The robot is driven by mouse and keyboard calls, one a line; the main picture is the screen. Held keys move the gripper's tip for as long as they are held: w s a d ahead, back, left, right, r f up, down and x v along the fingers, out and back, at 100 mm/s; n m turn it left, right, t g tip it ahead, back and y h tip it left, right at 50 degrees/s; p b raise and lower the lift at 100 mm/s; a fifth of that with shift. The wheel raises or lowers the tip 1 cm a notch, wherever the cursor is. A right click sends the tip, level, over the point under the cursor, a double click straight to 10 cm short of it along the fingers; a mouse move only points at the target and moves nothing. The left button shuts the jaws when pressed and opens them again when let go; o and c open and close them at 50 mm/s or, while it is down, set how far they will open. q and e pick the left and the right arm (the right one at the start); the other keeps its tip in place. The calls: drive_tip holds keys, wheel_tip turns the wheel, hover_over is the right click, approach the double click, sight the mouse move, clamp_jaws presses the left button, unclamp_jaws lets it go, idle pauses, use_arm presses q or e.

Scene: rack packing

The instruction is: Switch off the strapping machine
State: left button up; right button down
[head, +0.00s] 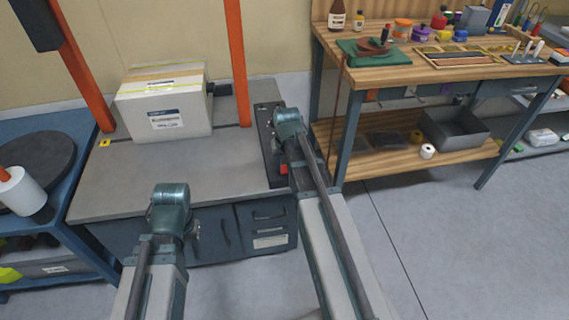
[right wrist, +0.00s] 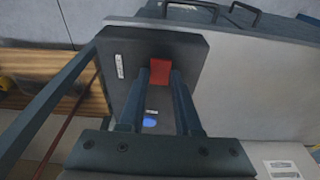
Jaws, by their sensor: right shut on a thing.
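The strapping machine (head: 190,176) has a grey top, an orange arch and a dark control panel (head: 264,128) along its right edge. In the right wrist view the panel (right wrist: 190,50) carries a red switch (right wrist: 160,72) and a blue round button (right wrist: 150,123). My right gripper (right wrist: 159,80) is shut on the red switch, its fingertips on either side. In the head view the red switch (head: 283,169) shows beside my right arm, which hides the fingers and the blue button. My left arm is over the machine's front; its fingers are hidden.
A white box (head: 164,112) with yellow straps sits on the machine top. A wooden workbench (head: 440,72) with tools stands to the right. A blue stand (head: 60,222) with a dark disc is at the left. Open floor lies at the front right.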

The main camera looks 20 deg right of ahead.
sight(285, 174)
drive_tip(key=shift+g, duration=0.4)
drive_tip(key=c, duration=0.6)
unclamp_jaws()
wheel_tip(285, 174, up, 14)
drive_tip(key=s+p, duration=0.1)
drive_tip(key=p, duration=1.2)
drive_tip(key=shift+s+a+f+p, duration=0.15)
drive_tip(key=shift+s+a+p, duration=0.05)
drive_tip(key=shift+s+p, duration=0.15)
